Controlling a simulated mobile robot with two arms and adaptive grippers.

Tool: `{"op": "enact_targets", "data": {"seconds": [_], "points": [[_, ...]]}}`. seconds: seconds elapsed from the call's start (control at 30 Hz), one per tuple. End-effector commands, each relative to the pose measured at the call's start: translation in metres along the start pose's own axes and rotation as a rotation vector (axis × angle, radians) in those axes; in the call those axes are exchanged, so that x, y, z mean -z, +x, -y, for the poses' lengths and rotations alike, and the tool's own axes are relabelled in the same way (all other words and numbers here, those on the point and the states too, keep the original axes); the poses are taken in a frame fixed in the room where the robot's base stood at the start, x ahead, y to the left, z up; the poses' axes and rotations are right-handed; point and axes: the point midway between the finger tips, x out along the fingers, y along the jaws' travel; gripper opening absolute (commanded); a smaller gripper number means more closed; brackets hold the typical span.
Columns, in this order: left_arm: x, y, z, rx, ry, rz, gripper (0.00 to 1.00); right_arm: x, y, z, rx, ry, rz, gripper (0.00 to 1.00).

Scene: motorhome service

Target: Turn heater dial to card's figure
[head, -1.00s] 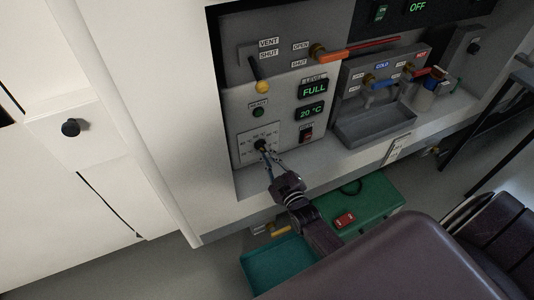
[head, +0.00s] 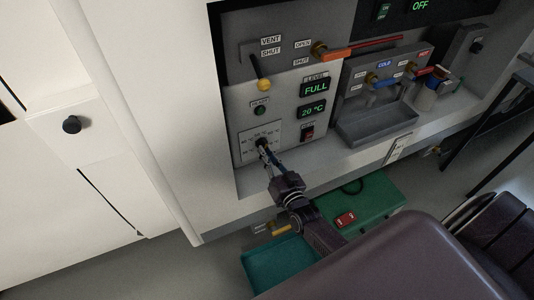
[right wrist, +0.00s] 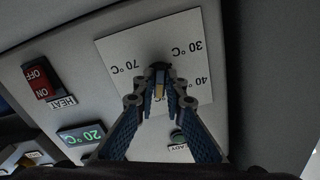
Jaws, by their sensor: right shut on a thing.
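The dark heater dial (head: 262,143) sits on a white scale plate (head: 247,147) low on the grey control panel. My right gripper (head: 266,152) is shut on the dial, its fingers reaching up from below. In the right wrist view the fingertips (right wrist: 160,92) close around the dial (right wrist: 159,68), which hides part of the scale. Marks for 70, 30 and 40 °C show there upside down. The green display (head: 312,111) reads 20 °C. A small white card (head: 397,149) with print too small to read is at the counter's front edge. My left gripper is not in view.
A red heat switch (head: 307,132) and a dark green ready lamp (head: 260,110) are close to the dial. A yellow-knobbed lever (head: 264,85) is above. A sink (head: 375,128) stands to the right. A green case (head: 365,205) and teal tray (head: 283,264) lie below.

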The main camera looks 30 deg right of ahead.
Motion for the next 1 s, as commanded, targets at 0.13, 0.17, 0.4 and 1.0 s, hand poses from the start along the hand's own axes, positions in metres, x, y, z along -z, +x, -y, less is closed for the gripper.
{"op": "enact_targets", "data": {"seconds": [0.13, 0.17, 0.4, 1.0], "points": [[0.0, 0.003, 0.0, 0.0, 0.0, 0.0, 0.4, -0.002, -0.001, 0.001, 0.0, 0.141, 0.004, 0.0], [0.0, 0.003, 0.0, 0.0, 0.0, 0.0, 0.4, -0.002, -0.001, 0.001, 0.0, 0.168, 0.004, 0.0], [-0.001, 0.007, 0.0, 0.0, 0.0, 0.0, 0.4, -0.002, -0.001, 0.001, -0.001, 0.386, 0.003, 0.0], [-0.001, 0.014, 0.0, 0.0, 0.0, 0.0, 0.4, -0.001, -0.001, 0.003, -0.002, 0.695, 0.004, 0.0]]}}
